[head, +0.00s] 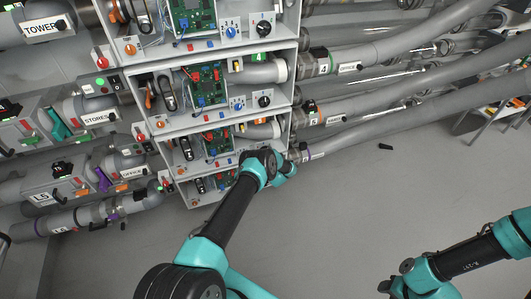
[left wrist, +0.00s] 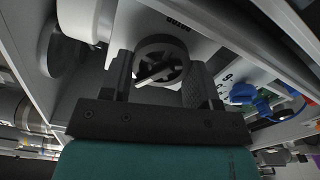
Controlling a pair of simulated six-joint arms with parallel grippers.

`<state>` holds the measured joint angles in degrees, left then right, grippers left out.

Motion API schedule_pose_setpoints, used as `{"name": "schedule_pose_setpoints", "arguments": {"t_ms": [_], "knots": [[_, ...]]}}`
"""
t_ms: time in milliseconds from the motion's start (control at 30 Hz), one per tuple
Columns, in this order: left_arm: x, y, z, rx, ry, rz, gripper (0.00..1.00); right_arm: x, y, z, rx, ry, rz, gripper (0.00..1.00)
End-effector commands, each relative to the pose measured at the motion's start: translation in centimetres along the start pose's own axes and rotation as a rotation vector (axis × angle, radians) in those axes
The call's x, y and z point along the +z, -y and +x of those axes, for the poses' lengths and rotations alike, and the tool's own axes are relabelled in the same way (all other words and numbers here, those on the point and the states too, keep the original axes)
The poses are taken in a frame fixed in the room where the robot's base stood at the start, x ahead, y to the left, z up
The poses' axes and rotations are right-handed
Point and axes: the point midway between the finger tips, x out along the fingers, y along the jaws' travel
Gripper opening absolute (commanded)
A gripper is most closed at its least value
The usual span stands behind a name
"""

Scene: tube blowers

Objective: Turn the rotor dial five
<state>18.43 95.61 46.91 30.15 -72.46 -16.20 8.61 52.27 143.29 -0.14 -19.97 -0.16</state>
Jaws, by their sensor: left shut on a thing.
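The rotor dial (left wrist: 176,68) is a round black knob with a light pointer line across its face, set in a white panel in the left wrist view. Dark upside-down lettering (left wrist: 178,22) is on the panel just above it. My left gripper (left wrist: 160,82) has one finger on each side of the dial and is shut on it. In the head view my left wrist (head: 285,170) is at the lower right corner of the rack and hides the gripper and this dial. My right gripper is out of view; only part of my right arm shows.
The rack (head: 296,90) has stacked bays with green boards, black dials (head: 264,99) and blue dials (head: 237,103). A blue knob (left wrist: 243,93) sits close right of my left gripper. Grey tubes (head: 400,50) run rightward from the rack. The floor (head: 370,200) below is mostly clear.

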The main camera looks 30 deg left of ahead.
Motion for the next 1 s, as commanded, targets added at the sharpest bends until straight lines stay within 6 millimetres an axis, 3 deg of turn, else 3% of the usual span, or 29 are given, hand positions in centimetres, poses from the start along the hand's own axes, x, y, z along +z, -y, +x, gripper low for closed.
{"name": "schedule_pose_setpoints", "arguments": {"t_ms": [500, 1000], "knots": [[0.03, 0.22, 0.03, 0.0, 0.0, -0.417, 0.32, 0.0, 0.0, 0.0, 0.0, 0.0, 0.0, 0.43], [0.05, 0.26, 0.03, 0.0, 0.0, -0.517, 0.32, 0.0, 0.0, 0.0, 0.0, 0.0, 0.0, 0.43]]}}
